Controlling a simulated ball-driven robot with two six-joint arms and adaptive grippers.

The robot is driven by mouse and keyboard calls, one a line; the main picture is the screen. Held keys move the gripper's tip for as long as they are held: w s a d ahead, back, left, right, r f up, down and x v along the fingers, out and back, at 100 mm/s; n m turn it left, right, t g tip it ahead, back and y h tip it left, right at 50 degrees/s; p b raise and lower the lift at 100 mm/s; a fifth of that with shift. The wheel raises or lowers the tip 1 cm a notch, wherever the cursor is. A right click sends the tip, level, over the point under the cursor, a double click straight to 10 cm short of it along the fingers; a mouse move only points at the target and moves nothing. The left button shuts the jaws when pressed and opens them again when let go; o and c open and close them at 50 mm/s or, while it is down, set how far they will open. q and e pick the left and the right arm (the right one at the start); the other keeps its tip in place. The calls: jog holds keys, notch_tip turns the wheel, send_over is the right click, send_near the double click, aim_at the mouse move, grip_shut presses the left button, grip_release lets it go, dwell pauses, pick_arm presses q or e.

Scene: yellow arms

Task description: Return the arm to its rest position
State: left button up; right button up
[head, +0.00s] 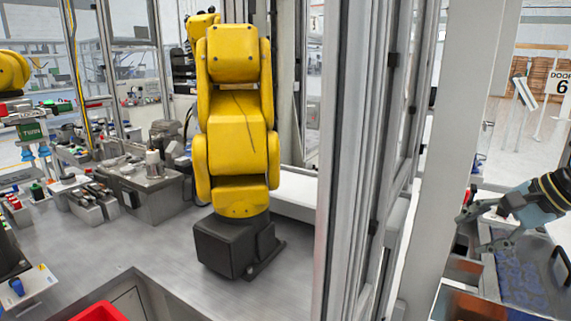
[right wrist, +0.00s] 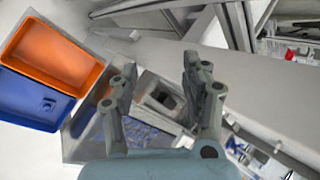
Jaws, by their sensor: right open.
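My right gripper (head: 473,230) is at the right edge of the head view, its arm coming in from the right. Its fingers are apart with nothing between them, and it hangs above a bin area. In the right wrist view the same gripper (right wrist: 158,75) shows two spread grey fingers with empty space between the tips. My left gripper does not show in the head view.
A yellow arm (head: 238,125) stands on a dark base in the middle. A grey metal post (head: 345,150) rises between it and my right gripper. In the right wrist view, an orange tray (right wrist: 58,52) and a blue tray (right wrist: 22,108) lie left of the fingers.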

jog(key=s+a+f+n+g+h, duration=0.2)
jog(key=s+a+f+n, duration=0.65)
jog(key=s, duration=0.45)
jog(key=s+a+r+n+h, duration=0.1)
jog(key=s+a+n+h, duration=0.15)
jog(key=s, duration=0.65)
jog(key=s+a+r+n+h, duration=0.1)
jog(key=s+n, duration=0.3)
jog(key=s, duration=0.5)
notch_tip(320, 180, down, 36)
jog(key=s+d+g+b, duration=0.2)
jog(key=d+b, duration=0.1)
jog(key=b, duration=0.7)
pick_arm(q)
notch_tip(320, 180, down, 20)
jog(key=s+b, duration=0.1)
jog(key=b, duration=0.8)
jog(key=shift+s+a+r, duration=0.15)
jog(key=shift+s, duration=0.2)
pick_arm(e)
jog(key=s+f, duration=0.9)
jog(key=f, duration=0.4)
jog(key=s+f+g, duration=0.1)
jog(key=s+f, duration=0.9)
jog(key=f, duration=0.2)
jog(key=shift+d+f, duration=0.35)
jog(key=shift+d, duration=0.05)
